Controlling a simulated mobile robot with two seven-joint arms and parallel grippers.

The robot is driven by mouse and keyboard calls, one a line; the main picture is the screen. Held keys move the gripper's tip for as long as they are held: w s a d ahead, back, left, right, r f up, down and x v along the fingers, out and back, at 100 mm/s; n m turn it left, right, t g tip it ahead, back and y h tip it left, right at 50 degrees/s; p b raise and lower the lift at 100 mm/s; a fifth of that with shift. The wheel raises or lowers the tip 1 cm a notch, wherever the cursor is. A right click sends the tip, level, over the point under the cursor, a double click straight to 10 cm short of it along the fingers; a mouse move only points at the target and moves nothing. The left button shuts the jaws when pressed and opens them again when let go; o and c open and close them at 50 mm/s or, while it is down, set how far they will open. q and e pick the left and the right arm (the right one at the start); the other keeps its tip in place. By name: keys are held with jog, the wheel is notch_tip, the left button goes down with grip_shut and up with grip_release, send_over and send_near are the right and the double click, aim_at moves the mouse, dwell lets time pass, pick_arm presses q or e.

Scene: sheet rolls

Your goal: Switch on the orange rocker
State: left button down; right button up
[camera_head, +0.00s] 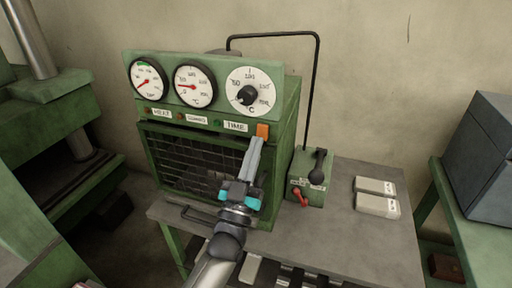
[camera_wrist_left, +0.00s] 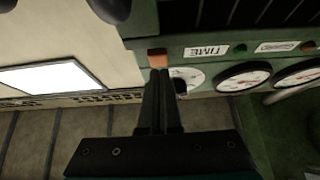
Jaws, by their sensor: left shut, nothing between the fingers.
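The orange rocker (camera_head: 262,131) sits at the right end of the front panel of a green oven-like machine (camera_head: 284,115), beside the TIME label. My left gripper (camera_head: 256,139) is shut and empty, its fingertips just below the rocker in the head view. In the left wrist view the rocker (camera_wrist_left: 158,58) shows just beyond the tips of the closed fingers (camera_wrist_left: 160,72). I cannot tell whether the tips touch it, nor which way the rocker is tipped. My right gripper is not in view.
Two gauges and a TIME dial (camera_head: 248,92) sit above the rocker. A green box (camera_head: 306,180) with a black handle and a red lever stands right of the machine on the grey table (camera_head: 345,222). Two pale blocks (camera_head: 376,196) lie further right.

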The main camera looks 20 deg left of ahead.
pick_arm(q)
jog(key=shift+w+f, duration=0.1)
jog(key=shift+w, duration=0.35)
